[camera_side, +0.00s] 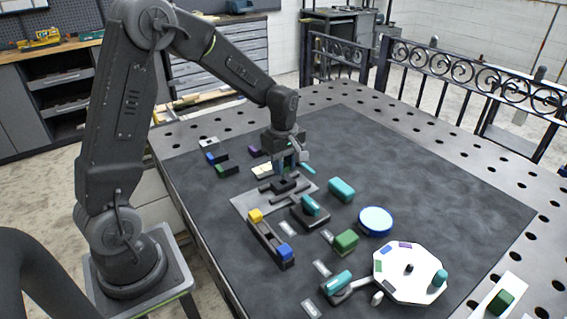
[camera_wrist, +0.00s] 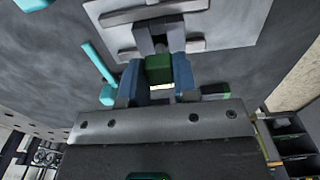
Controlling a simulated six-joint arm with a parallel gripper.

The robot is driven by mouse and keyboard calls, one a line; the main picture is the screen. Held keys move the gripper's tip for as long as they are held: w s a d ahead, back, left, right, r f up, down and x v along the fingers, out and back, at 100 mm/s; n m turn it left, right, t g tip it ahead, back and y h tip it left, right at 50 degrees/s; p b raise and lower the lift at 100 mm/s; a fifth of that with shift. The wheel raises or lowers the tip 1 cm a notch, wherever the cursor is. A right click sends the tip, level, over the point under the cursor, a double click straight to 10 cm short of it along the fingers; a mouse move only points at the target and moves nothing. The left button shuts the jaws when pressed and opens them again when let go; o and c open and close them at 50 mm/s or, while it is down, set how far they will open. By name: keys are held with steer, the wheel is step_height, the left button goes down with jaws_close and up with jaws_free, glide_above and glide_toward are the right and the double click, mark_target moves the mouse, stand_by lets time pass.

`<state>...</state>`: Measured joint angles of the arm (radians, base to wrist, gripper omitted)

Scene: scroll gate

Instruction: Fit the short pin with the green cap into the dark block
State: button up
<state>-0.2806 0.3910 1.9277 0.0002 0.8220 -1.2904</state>
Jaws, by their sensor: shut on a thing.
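My gripper (camera_side: 286,168) is over the grey plate (camera_side: 243,203) near the middle of the mat. In the wrist view its blue fingers (camera_wrist: 158,82) are shut on the green cap (camera_wrist: 158,68). The cap is mostly hidden by the fingers in the side view, and its pin is hidden in both views. A dark block (camera_side: 283,186) sits on the plate just below my gripper; it also shows in the wrist view (camera_wrist: 160,38), right beside the cap. I cannot tell whether the pin is inside it or above it.
A dark bar with yellow and blue ends (camera_side: 269,240), a teal-topped dark block (camera_side: 311,208), a teal block (camera_side: 342,189) and a green block (camera_side: 345,242) stand nearby. A blue-rimmed disc (camera_side: 375,221) and a white octagonal plate (camera_side: 409,289) are to the right. The mat's far right is clear.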

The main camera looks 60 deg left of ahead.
mark_target(284, 179)
steer(key=shift+f, duration=1.85)
stand_by(0.4)
steer(key=o, duration=1.5)
steer(key=shift+o, duration=0.2)
steer(key=shift+r, duration=3.55)
